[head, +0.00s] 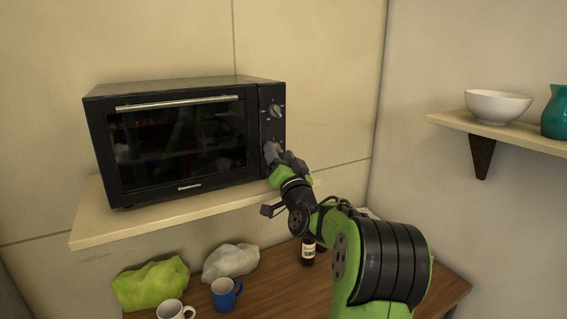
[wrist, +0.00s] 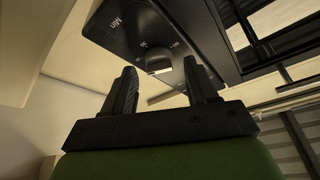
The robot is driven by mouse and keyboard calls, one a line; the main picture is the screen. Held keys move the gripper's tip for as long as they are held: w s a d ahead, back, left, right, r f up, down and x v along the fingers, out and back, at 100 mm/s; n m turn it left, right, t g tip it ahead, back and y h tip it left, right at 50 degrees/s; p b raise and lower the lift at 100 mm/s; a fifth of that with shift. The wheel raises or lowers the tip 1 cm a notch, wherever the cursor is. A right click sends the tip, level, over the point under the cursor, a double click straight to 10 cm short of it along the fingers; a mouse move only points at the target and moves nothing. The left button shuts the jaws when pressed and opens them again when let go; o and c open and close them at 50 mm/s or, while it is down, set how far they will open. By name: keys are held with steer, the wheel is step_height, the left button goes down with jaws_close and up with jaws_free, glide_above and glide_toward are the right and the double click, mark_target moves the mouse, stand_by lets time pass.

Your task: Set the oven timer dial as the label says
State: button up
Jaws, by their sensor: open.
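The black toaster oven (head: 180,140) stands on a wall shelf, its glass door shut. An upper dial (head: 276,112) sits on its right panel. My gripper (head: 272,153) is at the lower part of this panel and hides the lower dial in the head view. In the wrist view the oven panel (wrist: 122,24) bears the letters "Min", rotated, and a pale-faced dial (wrist: 159,68) with small marks around it. My open gripper (wrist: 160,70) has one finger on each side of the dial in the picture; contact cannot be told. The dial's exact setting cannot be read.
The shelf (head: 90,232) juts out beneath the oven. On the wooden table (head: 265,289) below are a green cloth-like lump (head: 150,283), a grey one (head: 230,261), a blue mug (head: 226,294), a white mug (head: 173,310) and a dark labelled bottle (head: 308,255). A white bowl (head: 497,106) sits on the right shelf.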

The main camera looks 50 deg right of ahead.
steer(key=b+v, duration=0.9)
steer(key=v, duration=0.6)
steer(key=shift+s+f, duration=0.2)
steer(key=shift+s, duration=0.05)
steer(key=shift+w+a+f, duration=0.1)
steer(key=shift+a, duration=0.05)
